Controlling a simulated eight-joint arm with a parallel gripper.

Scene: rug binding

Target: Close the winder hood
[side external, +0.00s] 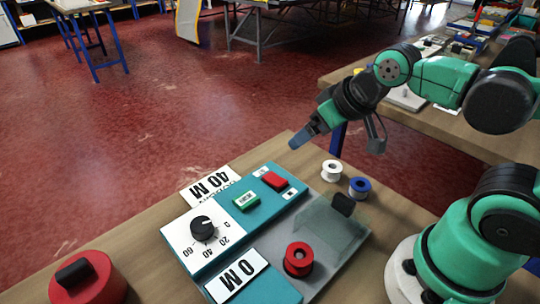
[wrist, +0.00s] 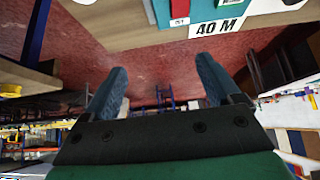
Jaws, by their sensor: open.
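The winder (side external: 345,262) sits on the bench, a grey base joined to a teal control panel. Its hood (side external: 318,222) looks like a clear, greenish sheet near a black knob (side external: 342,204); I cannot tell its exact angle. A red spool (side external: 298,260) on the base stands uncovered beside the sheet. My gripper (side external: 306,134) is in the air beyond the winder's far end, apart from the hood. In the wrist view my gripper (wrist: 160,82) is open and empty, two blue fingers wide apart. The hood is not visible there.
A black dial (side external: 202,228), green button (side external: 246,201) and red switch (side external: 275,179) are on the panel. A white spool (side external: 331,170) and blue spool (side external: 358,187) stand beyond the base. A red lidded object (side external: 92,284) is at front left. Another bench (side external: 440,120) stands behind.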

